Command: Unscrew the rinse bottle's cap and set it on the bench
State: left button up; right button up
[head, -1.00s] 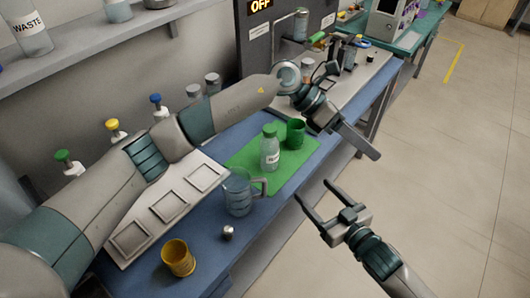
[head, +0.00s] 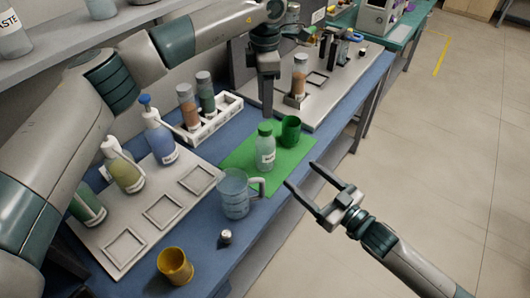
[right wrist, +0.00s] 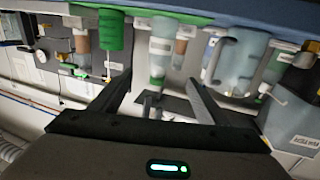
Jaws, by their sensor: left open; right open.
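The rinse bottle (head: 266,160) is a clear, labelled bottle standing upright on a green mat (head: 238,153). Its green cap (head: 265,129) is on its neck. My left gripper (head: 267,112) points down just above and behind the cap, seen edge-on, open and apparently holding nothing. My right gripper (head: 300,174) is open and empty, to the right of the bottle beyond the bench's front edge, its fingers pointing towards it. In the right wrist view, which looks upside down, the bottle (right wrist: 161,50) appears beyond the gap between the fingers.
A green cup (head: 291,131) stands right behind the bottle. A clear jug (head: 234,196) with a handle stands to its left. A yellow cup (head: 175,266) and a small metal item (head: 225,236) are nearer. A rack (head: 210,122) with tubes stands behind. The floor at right is clear.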

aim_at(265, 143)
jog(key=x, duration=1.7)
jog(key=shift+w+a, duration=0.1)
jog(key=shift+w, duration=0.1)
grip_shut()
pick_arm(q)
jog(key=m, duration=1.3)
jog(key=shift+m, duration=0.3)
jog(key=m, duration=1.3)
